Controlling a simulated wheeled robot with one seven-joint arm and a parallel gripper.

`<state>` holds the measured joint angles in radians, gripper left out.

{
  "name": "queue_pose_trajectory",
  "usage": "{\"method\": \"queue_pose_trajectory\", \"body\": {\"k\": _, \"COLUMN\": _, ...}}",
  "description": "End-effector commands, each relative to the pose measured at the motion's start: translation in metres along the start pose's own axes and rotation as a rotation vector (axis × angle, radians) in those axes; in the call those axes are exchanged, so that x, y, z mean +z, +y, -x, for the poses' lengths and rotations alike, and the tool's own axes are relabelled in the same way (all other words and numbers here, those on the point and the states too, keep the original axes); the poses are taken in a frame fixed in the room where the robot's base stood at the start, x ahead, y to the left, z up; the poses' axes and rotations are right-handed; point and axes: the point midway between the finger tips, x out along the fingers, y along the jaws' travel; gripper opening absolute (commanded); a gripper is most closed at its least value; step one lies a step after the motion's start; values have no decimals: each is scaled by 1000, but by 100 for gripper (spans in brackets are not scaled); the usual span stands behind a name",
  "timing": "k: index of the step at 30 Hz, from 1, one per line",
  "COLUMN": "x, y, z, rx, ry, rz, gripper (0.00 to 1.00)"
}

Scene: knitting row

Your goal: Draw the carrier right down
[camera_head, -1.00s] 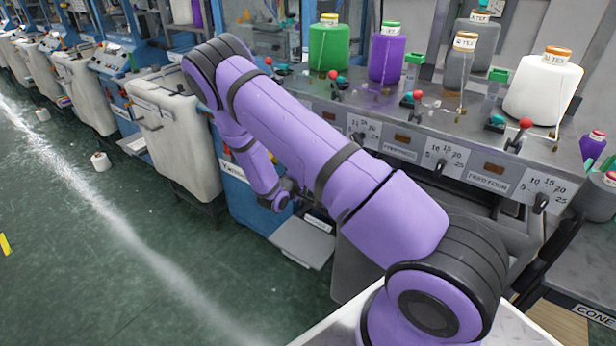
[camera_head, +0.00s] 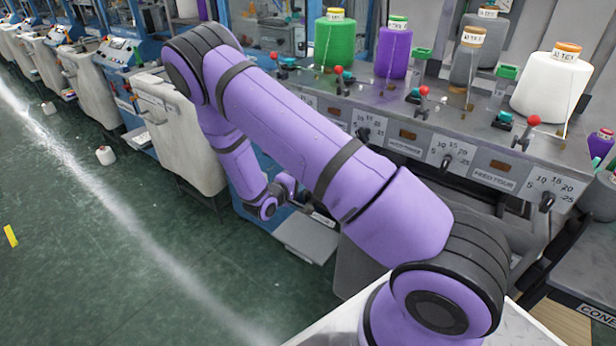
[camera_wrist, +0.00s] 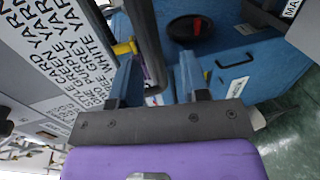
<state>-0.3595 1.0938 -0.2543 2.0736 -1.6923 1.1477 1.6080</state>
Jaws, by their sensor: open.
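My gripper (camera_wrist: 157,72) is open, with its two blue-grey fingers apart in the wrist view. A dark upright bar (camera_wrist: 146,38) runs down into the gap between the fingers, and I cannot tell whether they touch it. A small yellow piece (camera_wrist: 124,47) shows beside the bar, by the left finger. I cannot make out for certain which part is the carrier. In the head view my arm reaches left along the machine front, and my fingers are too small and hidden there to judge.
A yarn card (camera_wrist: 55,45) stands left in the wrist view. A blue panel (camera_wrist: 225,80) with a black handle (camera_wrist: 233,60) and a round black dish (camera_wrist: 188,29) lies beyond. Green (camera_head: 335,42), purple (camera_head: 392,52) and white (camera_head: 550,88) cones stand on the machine top.

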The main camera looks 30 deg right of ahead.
Motion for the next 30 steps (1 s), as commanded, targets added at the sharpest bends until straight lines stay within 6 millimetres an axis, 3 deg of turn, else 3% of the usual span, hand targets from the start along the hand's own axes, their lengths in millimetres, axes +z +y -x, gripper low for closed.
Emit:
{"method": "queue_pose_trajectory", "body": {"k": 3, "x": 0, "y": 0, "z": 20, "rx": -1, "ry": 2, "rz": 0, "gripper": 42}}
{"method": "queue_pose_trajectory", "body": {"k": 9, "x": 0, "y": -1, "z": 37, "rx": -1, "ry": 0, "rz": 2, "gripper": 42}}
{"method": "queue_pose_trajectory", "body": {"k": 26, "x": 0, "y": 0, "z": 39, "rx": -1, "ry": -1, "rz": 1, "gripper": 42}}
{"method": "queue_pose_trajectory", "body": {"k": 30, "x": 1, "y": 9, "z": 40, "rx": -8, "ry": -19, "rz": -9, "gripper": 42}}
